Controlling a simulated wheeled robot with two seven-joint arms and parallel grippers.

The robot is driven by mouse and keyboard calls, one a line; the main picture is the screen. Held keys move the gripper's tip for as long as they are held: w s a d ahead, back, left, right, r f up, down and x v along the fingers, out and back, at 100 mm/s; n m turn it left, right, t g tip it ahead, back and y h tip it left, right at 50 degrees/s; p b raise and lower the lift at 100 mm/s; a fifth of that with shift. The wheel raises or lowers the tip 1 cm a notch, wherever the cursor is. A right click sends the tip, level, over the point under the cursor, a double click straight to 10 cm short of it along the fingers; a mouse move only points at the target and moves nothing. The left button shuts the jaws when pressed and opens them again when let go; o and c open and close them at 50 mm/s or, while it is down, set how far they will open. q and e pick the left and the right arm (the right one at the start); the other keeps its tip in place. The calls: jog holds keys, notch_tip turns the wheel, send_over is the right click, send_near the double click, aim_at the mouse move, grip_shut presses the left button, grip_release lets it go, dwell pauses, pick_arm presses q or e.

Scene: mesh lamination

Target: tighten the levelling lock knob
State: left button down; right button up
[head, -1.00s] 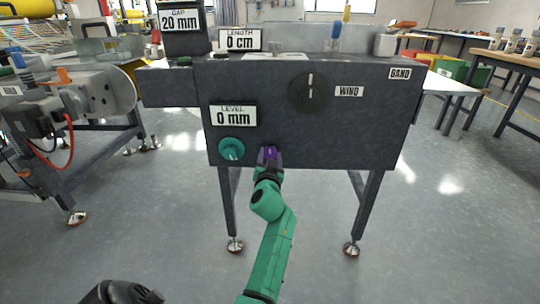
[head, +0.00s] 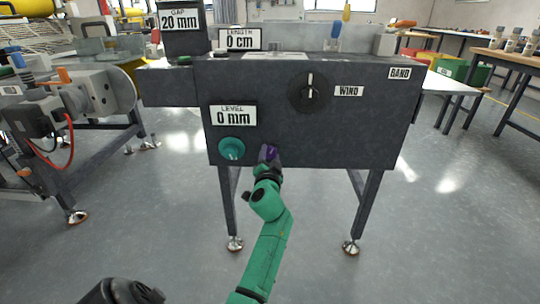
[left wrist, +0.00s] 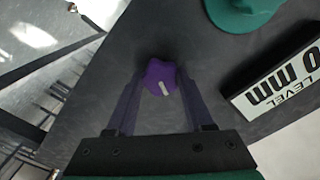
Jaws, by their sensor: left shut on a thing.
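The levelling lock knob is a small purple lobed knob (left wrist: 161,78) with a white mark, on the front of the dark machine cabinet. In the head view the purple knob (head: 268,150) sits low on the panel, right of the teal knob (head: 231,149). My left gripper (left wrist: 160,90) is shut on the purple knob, one finger on each side. In the head view the left gripper (head: 268,155) reaches up to the panel from below and hides part of the knob. My right gripper is not in view.
The LEVEL display (head: 233,116) above the teal knob reads 0 mm. A black WIND dial (head: 310,91) sits higher on the cabinet (head: 300,135). The teal knob (left wrist: 241,12) is close to my left gripper. Open floor lies in front of the cabinet.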

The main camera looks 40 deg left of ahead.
pick_arm(q)
jog(key=m, duration=0.3)
jog(key=shift+m+p, duration=0.5)
jog(key=shift+m, duration=0.4)
jog(key=m+p, duration=0.1)
jog(key=m, duration=0.2)
jog(key=shift+r+m, duration=0.1)
jog(key=shift+m, duration=0.2)
jog(key=m+p, duration=0.1)
jog(key=m, duration=0.1)
jog(key=shift+m, duration=0.3)
jog(key=shift+m+p, duration=0.45)
jog(key=shift+m, duration=0.75)
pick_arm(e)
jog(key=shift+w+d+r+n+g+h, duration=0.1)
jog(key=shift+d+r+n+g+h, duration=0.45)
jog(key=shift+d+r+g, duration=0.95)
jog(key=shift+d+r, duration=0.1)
pick_arm(q)
jog(key=shift+c, duration=1.4)
grip_release()
